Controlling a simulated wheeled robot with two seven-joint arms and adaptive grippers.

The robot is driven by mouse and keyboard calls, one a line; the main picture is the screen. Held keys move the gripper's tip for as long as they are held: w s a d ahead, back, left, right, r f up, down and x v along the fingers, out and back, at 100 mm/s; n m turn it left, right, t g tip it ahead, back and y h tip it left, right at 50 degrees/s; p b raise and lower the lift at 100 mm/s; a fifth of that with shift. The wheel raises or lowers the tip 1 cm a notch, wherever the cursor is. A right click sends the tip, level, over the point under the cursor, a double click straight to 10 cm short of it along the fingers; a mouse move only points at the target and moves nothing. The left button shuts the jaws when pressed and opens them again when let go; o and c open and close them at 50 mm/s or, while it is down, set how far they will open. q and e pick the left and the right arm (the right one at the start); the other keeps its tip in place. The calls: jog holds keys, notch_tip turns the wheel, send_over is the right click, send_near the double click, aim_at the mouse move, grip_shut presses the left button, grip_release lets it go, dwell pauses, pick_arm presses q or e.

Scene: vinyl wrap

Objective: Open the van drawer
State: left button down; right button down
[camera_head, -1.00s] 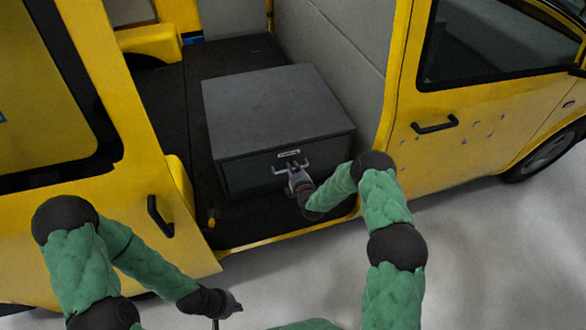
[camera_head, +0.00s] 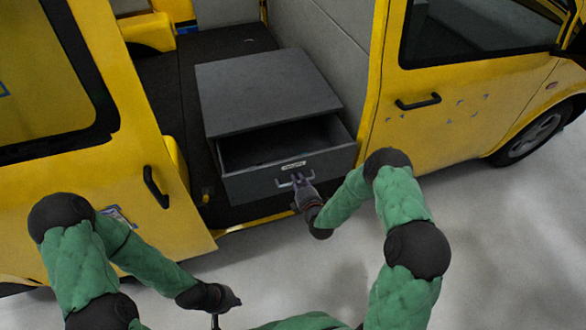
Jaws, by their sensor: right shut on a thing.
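The dark grey drawer (camera_head: 325,165) is pulled part of the way out of its grey cabinet (camera_head: 265,92) on the van floor. Its inside shows as a dark, empty-looking space. A light handle (camera_head: 283,184) and a small label sit on the drawer front. My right gripper (camera_head: 299,182) is at the handle and shut on it. My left gripper (camera_head: 232,300) is low in the view, away from the drawer, outside the van; its fingers are too small and dark to tell open or shut.
The yellow van's sliding door (camera_head: 140,215) stands left of the opening, with a black handle. The right front door (camera_head: 470,110) is closed. Grey floor (camera_head: 480,260) in front of the van is clear. A grey partition (camera_head: 330,45) stands right of the cabinet.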

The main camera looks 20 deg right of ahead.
jog(key=f+v, duration=0.1)
jog(key=v, duration=0.6)
jog(key=shift+s+f, duration=0.25)
jog(key=shift+s, duration=0.2)
jog(key=c, duration=1.1)
grip_release()
jog(key=shift+c, duration=0.2)
jog(key=v, duration=1.2)
jog(key=shift+w+f, duration=0.1)
